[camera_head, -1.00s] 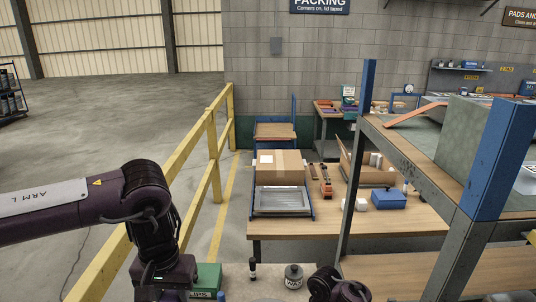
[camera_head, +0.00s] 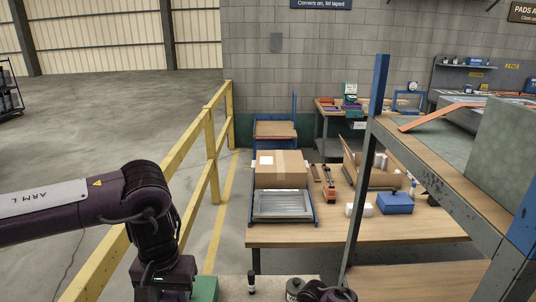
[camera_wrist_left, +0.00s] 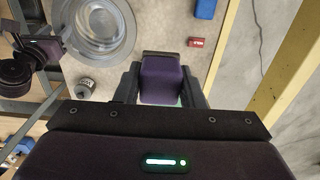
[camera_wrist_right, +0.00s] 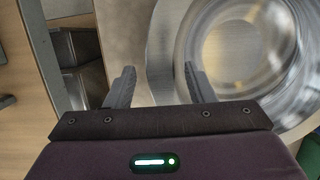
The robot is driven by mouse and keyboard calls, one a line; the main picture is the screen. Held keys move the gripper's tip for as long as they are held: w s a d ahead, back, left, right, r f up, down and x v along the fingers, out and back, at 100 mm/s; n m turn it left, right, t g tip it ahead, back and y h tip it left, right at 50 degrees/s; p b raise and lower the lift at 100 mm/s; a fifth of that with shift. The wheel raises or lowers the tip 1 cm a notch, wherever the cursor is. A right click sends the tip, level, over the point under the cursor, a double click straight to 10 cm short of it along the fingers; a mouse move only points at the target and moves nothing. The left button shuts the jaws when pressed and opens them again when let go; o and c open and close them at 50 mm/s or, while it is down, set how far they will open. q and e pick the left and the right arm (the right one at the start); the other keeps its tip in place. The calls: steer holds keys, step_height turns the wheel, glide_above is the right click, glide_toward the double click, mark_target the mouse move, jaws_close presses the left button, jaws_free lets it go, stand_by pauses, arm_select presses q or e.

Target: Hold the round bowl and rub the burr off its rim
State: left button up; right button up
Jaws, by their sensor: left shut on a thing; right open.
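The round bowl (camera_wrist_right: 240,50), shiny grey with a wide rim, lies on the light worktop in the right wrist view. It also shows at upper left in the left wrist view (camera_wrist_left: 95,28). My right gripper (camera_wrist_right: 158,85) is open, one finger over the bowl's near rim and the other outside it; contact is unclear. My left gripper (camera_wrist_left: 160,85) is shut on a purple block (camera_wrist_left: 160,78), apart from the bowl. The bowl is out of the head view. The burr cannot be made out.
A grey canister (camera_wrist_left: 85,87), a small red box (camera_wrist_left: 196,42) and a blue object (camera_wrist_left: 205,8) are near the bowl. A shelf post (camera_head: 362,170) stands right and a yellow rail (camera_head: 150,215) left. A packing table (camera_head: 350,236) is beyond.

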steer(key=shift+s+f, duration=0.15)
steer(key=shift+f, duration=0.5)
steer(key=shift+s+f+b, duration=0.3)
steer(key=shift+s+b, duration=0.05)
steer(key=shift+s, duration=0.05)
steer(key=shift+w, duration=0.1)
steer(key=shift+f, duration=0.1)
steer(key=shift+c, duration=0.9)
steer(key=c, duration=0.5)
